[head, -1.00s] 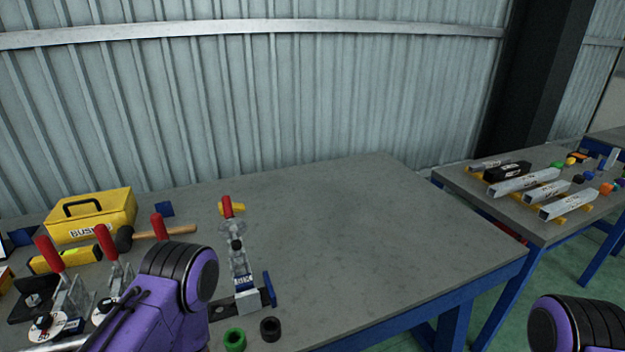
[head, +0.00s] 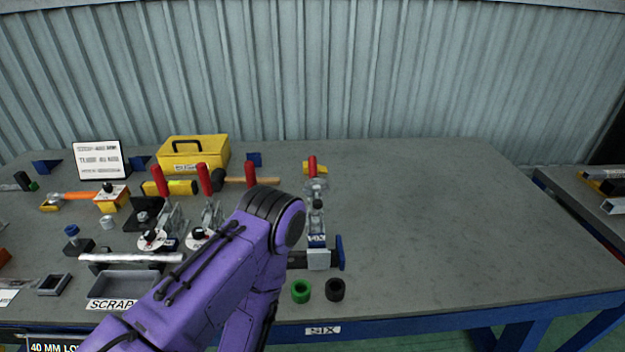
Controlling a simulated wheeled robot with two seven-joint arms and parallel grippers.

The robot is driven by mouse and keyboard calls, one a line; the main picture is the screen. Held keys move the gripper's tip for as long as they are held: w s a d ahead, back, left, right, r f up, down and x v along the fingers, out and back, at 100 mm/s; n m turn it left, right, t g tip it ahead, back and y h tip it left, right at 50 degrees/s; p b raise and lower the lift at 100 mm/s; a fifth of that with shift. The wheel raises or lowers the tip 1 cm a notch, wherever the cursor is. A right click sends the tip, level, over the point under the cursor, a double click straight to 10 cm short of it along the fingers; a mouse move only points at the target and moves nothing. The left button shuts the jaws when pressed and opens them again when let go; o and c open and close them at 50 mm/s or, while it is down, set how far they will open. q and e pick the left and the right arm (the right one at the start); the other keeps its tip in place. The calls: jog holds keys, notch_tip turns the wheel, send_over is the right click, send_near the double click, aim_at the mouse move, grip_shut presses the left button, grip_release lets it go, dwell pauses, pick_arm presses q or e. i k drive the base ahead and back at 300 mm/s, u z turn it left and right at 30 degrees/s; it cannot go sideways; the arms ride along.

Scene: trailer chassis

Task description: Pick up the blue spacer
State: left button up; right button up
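I cannot pick out a blue spacer for certain. A green ring (head: 301,291) and a black ring (head: 335,289) stand side by side near the bench's front edge. Blue pieces in view are a small block (head: 254,159) beside the yellow toolbox, an upright blue plate (head: 340,252) at the right end of a clamp fixture, and a blue knob (head: 72,231) on a dark block at the left. My purple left arm rises from the lower left and bends down in front of the bench. Its gripper is out of view, and so is my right gripper.
The grey bench (head: 440,220) is clear on its right half. The yellow toolbox (head: 194,155), red-handled toggle clamps (head: 205,180), a hammer (head: 245,180) and a scrap tray (head: 124,283) crowd its left side. A second table (head: 575,200) shows at the right edge.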

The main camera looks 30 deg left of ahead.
aim_at(72, 229)
jog(key=u, duration=4.4)
jog(key=i, duration=2.3)
jog(key=z, duration=3.5)
